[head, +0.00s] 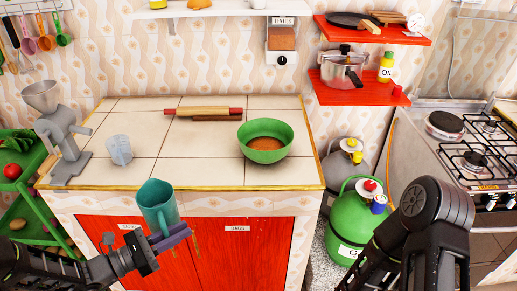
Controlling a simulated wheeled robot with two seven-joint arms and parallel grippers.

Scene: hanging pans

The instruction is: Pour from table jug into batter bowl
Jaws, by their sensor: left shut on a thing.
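My left gripper (172,238) is shut on a teal jug (158,205) and holds it in front of the counter's front edge. The jug is nearly upright with a slight lean; its contents cannot be made out. The batter bowl (265,153) is green and stands on the tiled counter, up and to the right of the jug, apart from it. Brown batter (264,144) lies in the bowl. My right arm comes in at the lower right, but its gripper does not show.
On the counter (210,174) are a clear measuring cup (119,150), a grey grinder (61,135) at the left and a rolling pin (203,111) at the back. Green gas bottle (348,222) and stove (460,140) stand right. The front middle of the counter is clear.

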